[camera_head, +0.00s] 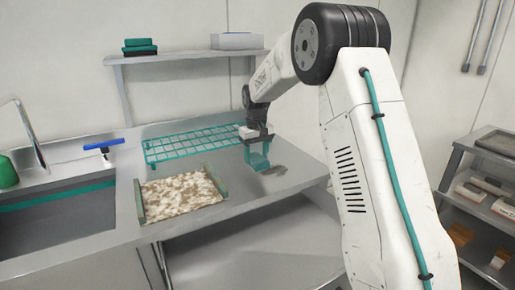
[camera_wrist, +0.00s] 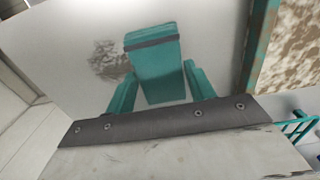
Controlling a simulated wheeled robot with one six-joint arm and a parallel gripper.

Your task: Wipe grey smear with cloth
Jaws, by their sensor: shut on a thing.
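The grey smear (camera_head: 273,170) is a dark, uneven patch on the steel counter, just right of my gripper in the head view. It also shows in the wrist view (camera_wrist: 108,62), left of the held cloth. My gripper (camera_head: 257,150) points down over the counter, its teal fingers shut on the folded teal cloth (camera_wrist: 153,50). The cloth has a dark band across its far end. In the head view the cloth (camera_head: 259,163) hangs at the fingertips, beside the smear. Whether it touches the counter I cannot tell.
A teal wire rack (camera_head: 188,146) lies behind, and a speckled brown-white tray (camera_head: 140,205) with green sides stands left. A sink (camera_head: 70,227) and a blue-handled squeegee (camera_head: 103,145) are farther left. Folded teal cloths (camera_head: 140,46) lie on the wall shelf. The counter's front right is clear.

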